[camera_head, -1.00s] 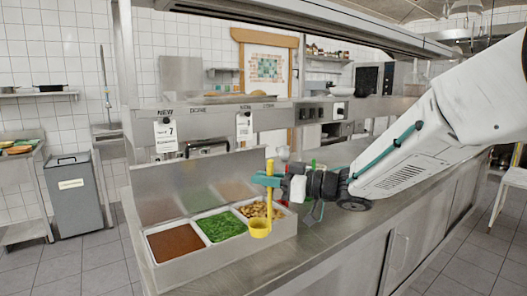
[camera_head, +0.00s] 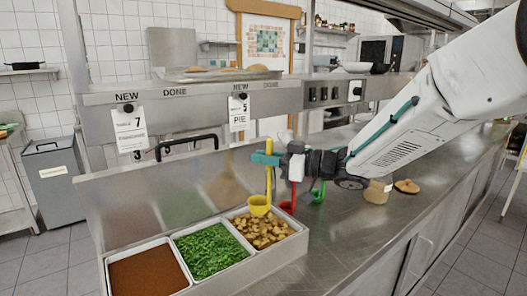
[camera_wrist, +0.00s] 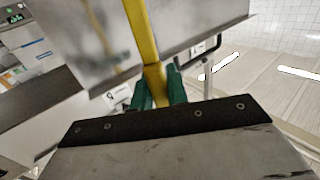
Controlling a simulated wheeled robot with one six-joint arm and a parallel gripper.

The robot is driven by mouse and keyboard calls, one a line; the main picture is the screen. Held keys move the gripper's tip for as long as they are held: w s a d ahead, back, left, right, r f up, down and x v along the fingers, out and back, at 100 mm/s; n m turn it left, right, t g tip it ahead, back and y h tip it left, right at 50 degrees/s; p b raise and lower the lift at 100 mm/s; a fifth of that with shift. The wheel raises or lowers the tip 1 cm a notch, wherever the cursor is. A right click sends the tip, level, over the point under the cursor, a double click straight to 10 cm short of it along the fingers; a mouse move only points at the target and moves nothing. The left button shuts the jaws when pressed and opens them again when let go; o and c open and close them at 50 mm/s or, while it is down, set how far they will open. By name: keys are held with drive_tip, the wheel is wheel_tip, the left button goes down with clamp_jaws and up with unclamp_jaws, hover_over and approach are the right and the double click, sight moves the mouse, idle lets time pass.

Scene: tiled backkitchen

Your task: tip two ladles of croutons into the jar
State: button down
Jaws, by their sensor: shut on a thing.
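My gripper (camera_head: 267,159) is shut on the yellow ladle (camera_head: 268,183), which hangs upright with its cup at the bottom. The cup appears over the back-left part of the croutons (camera_head: 262,231); I cannot tell whether it touches them. No croutons show clearly in the cup. The croutons fill the right-hand tray of the steel trough. In the wrist view, the green fingers (camera_wrist: 159,90) clasp the yellow handle (camera_wrist: 143,40); the cup is hidden. A beige jar (camera_head: 376,192) stands on the counter to the right, partly hidden by my arm.
Trays of chopped greens (camera_head: 210,249) and brown powder (camera_head: 148,274) lie left of the croutons. A red ladle (camera_head: 288,207) and a green ladle (camera_head: 318,194) are just right of the trough. A round tan piece (camera_head: 407,186) lies by the jar. The front right counter is clear.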

sight(270, 192)
drive_tip(key=shift+f, duration=4.8)
drive_tip(key=shift+r, duration=0.1)
wheel_tip(270, 192, up, 10)
drive_tip(key=shift+s, duration=0.1)
